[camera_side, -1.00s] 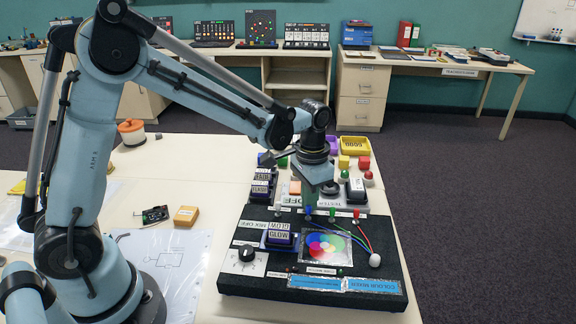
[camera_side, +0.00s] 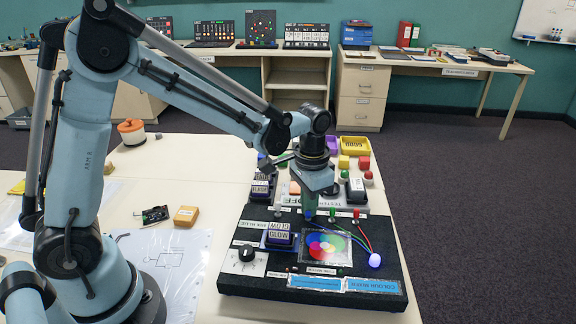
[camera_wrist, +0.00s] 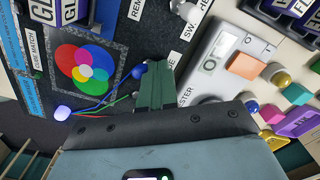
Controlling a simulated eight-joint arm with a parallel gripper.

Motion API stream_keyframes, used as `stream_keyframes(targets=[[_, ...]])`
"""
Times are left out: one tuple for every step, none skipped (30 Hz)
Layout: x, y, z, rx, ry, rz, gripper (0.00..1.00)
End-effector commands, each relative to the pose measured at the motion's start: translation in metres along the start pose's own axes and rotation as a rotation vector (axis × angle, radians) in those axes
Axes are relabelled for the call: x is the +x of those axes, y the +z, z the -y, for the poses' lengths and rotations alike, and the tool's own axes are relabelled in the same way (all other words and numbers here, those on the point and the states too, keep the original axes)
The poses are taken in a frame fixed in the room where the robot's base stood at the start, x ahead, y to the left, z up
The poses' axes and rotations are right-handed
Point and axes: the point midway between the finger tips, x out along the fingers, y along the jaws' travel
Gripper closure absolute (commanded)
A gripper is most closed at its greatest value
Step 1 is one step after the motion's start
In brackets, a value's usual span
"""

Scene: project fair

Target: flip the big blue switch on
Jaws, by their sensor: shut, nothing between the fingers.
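The blue switch, a small lever with a blue tip (camera_side: 308,216), stands on the black colour-mixer board (camera_side: 236,278), left of a green (camera_side: 332,214) and a red lever (camera_side: 356,214). My gripper (camera_side: 310,206) points down right at the blue lever, its green fingers shut and empty. In the wrist view the blue tip (camera_wrist: 138,70) is close beside the fingers (camera_wrist: 156,88); whether they touch, I cannot tell. The round bulb (camera_side: 375,261) on the board's right glows bluish-white, also in the wrist view (camera_wrist: 62,113).

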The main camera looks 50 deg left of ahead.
Motion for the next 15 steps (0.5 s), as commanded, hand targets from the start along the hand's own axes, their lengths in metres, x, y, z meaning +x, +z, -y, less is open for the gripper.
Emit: stream_keyframes(targets=[[0.000, 0.000, 0.000, 0.001, 0.001, -0.001, 1.00], [0.000, -0.001, 0.000, 0.001, 0.001, -0.001, 1.00], [0.000, -0.001, 0.000, 0.001, 0.001, -0.001, 1.00], [0.000, -0.001, 0.000, 0.001, 0.000, -0.001, 1.00], [0.000, -0.001, 0.000, 0.001, 0.000, -0.001, 1.00], [-0.001, -0.001, 0.001, 0.000, 0.000, -0.002, 1.00], [-0.003, -0.001, 0.001, 0.000, 0.000, -0.002, 1.00], [-0.004, -0.001, 0.001, 0.000, 0.000, -0.001, 1.00], [-0.007, -0.001, 0.001, 0.000, 0.000, -0.001, 1.00], [-0.009, -0.001, 0.001, 0.000, -0.001, -0.001, 1.00], [-0.011, -0.001, 0.002, 0.000, -0.001, -0.001, 1.00], [-0.014, -0.001, 0.002, 0.000, -0.001, -0.001, 1.00], [-0.017, -0.001, 0.002, 0.000, -0.001, -0.001, 1.00], [-0.019, -0.001, 0.002, 0.000, -0.001, -0.001, 1.00], [-0.022, -0.002, 0.002, 0.000, -0.001, -0.001, 1.00]])
